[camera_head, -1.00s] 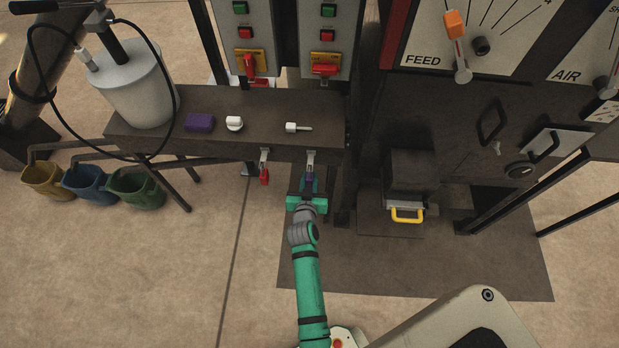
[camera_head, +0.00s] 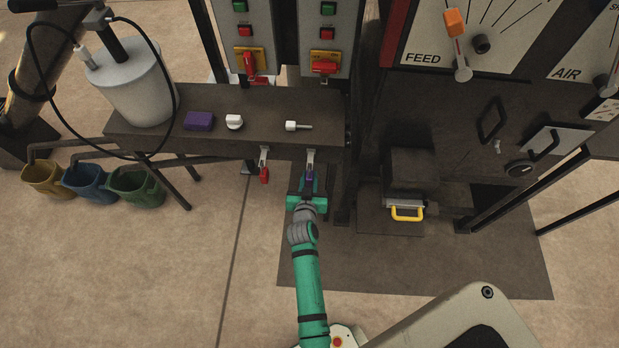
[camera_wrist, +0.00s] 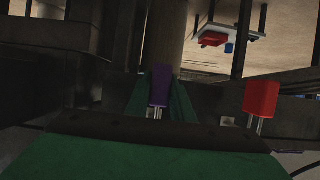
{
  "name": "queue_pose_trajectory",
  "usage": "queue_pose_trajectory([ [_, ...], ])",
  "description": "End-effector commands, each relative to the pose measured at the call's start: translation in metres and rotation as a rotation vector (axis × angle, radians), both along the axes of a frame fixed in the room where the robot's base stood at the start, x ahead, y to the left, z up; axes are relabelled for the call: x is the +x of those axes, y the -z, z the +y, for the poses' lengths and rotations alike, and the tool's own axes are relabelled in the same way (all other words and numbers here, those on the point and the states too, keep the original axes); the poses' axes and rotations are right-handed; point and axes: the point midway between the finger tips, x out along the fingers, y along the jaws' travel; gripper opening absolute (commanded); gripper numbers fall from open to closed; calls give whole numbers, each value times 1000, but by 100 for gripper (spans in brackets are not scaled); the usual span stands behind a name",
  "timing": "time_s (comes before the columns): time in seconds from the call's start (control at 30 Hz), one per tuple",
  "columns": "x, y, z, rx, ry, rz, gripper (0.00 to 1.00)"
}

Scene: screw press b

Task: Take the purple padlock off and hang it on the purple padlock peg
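The purple padlock (camera_head: 310,176) hangs by its shackle from a metal hasp below the front edge of the dark bench. My gripper (camera_head: 308,188) is at it from the front, with the green fingers either side of the padlock. In the wrist view the purple padlock (camera_wrist: 160,85) stands between the two fingers of my gripper (camera_wrist: 161,98), its silver shackle showing below it. The fingers look very close to its sides, but I cannot tell whether they press on it. I cannot make out a purple padlock peg in either view.
A red padlock (camera_head: 264,175) hangs just left, also in the wrist view (camera_wrist: 262,98). The bench (camera_head: 265,102) carries a purple block (camera_head: 199,121), white knob (camera_head: 234,122) and white-handled pin (camera_head: 298,126). A yellow-handled drawer (camera_head: 407,213) is at right. Open floor lies in front.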

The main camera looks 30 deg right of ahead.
Motion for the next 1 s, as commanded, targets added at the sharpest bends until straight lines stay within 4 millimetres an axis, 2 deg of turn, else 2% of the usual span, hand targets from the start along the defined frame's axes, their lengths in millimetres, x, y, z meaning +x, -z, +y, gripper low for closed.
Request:
queue_pose_trajectory([
  [0.03,0,0,1,0,-1,0,34],
  [0.07,0,0,1,0,-1,0,41],
  [0.47,-4,-1,3,1,0,1,41],
  [1.0,-71,-33,45,1,-1,1,41],
])
